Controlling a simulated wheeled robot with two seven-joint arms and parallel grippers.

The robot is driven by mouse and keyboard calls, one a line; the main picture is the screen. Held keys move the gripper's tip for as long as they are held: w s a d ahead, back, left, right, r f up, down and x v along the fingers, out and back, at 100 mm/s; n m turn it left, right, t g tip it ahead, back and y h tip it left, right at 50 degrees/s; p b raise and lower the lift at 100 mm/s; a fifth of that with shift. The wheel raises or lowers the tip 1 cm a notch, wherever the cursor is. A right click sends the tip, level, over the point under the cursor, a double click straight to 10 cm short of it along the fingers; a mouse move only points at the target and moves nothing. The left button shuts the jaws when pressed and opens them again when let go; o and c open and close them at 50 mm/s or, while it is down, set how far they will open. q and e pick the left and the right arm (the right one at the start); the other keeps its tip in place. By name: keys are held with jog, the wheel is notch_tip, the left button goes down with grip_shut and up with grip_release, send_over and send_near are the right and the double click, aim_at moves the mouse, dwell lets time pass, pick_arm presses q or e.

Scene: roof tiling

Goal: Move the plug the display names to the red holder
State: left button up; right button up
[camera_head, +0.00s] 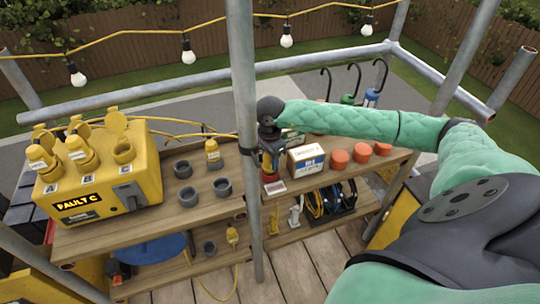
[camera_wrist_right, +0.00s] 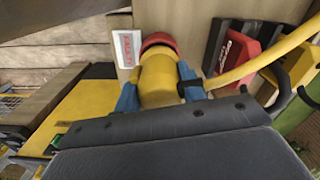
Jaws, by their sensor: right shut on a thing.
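A yellow box (camera_head: 100,173) at the left has sockets marked A, B and C. Its display (camera_head: 78,203) reads FAULT C. Yellow plugs stand at A (camera_head: 40,157) and B (camera_head: 80,152); the cap at C (camera_head: 120,135) is raised. My right gripper (camera_head: 269,158) is on the shelf beyond the post. In the right wrist view its blue fingers are shut on a yellow plug (camera_wrist_right: 158,78) with a yellow cable. The plug's end meets the red holder (camera_wrist_right: 162,40); I cannot tell how deep it sits. The holder also shows in the head view (camera_head: 270,178). My left gripper is not in view.
Empty grey holders (camera_head: 189,196) stand on the shelf; another yellow plug (camera_head: 212,152) stands in one. A white carton (camera_head: 306,159) and orange cups (camera_head: 340,159) stand right of my gripper. A metal post (camera_head: 246,110) rises in front. A label card (camera_wrist_right: 130,48) is beside the red holder.

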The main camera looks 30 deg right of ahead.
dwell(0.6)
jog(key=shift+f, duration=0.1)
jog(key=shift+b, duration=0.95)
dwell(0.8)
jog(key=shift+f+b, duration=0.6)
jog(key=shift+b, duration=0.05)
dwell(0.3)
jog(key=o, duration=0.8)
jog(key=shift+r, duration=0.1)
